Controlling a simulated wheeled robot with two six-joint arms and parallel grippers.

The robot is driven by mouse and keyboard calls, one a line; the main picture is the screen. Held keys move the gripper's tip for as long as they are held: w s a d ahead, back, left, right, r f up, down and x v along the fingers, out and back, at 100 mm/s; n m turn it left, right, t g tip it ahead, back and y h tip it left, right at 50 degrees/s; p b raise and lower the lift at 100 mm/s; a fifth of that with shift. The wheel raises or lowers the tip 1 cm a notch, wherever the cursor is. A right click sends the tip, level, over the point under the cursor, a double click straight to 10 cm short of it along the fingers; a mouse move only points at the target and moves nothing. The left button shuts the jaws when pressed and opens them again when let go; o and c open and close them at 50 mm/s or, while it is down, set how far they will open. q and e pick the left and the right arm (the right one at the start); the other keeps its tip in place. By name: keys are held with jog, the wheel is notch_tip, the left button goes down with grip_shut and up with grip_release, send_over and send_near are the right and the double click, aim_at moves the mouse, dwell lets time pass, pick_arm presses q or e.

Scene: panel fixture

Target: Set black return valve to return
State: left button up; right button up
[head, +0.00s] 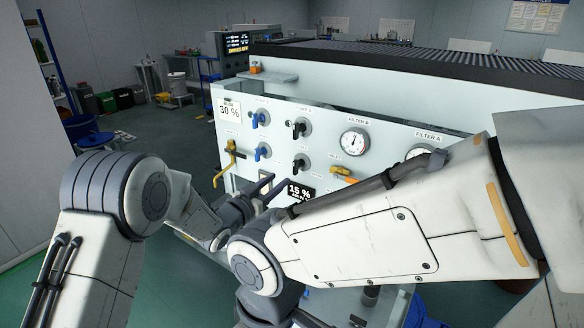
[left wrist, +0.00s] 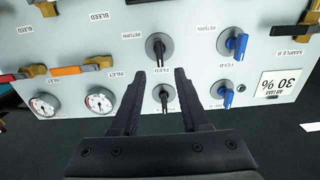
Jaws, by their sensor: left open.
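Two black valves show on the white panel (head: 330,132), one above the other in the head view: the upper (head: 300,128) and the lower (head: 302,163). In the upside-down left wrist view they are the black valve nearer my gripper (left wrist: 163,93) and the farther one (left wrist: 157,47). My right gripper is not visible.
Blue valves (head: 260,118) sit left of the black ones in the head view. Gauges (head: 354,142), an orange-handled inlet valve (head: 345,174) and a yellow valve (head: 227,155) are also on the panel. My right arm covers the panel's lower right.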

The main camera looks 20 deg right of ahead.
aim_at(294, 168)
pick_arm(q)
jog(key=p+x, duration=0.2)
jog(key=x, duration=0.6)
jog(key=shift+w+d, duration=0.1)
jog(key=shift+d, duration=0.15)
grip_shut()
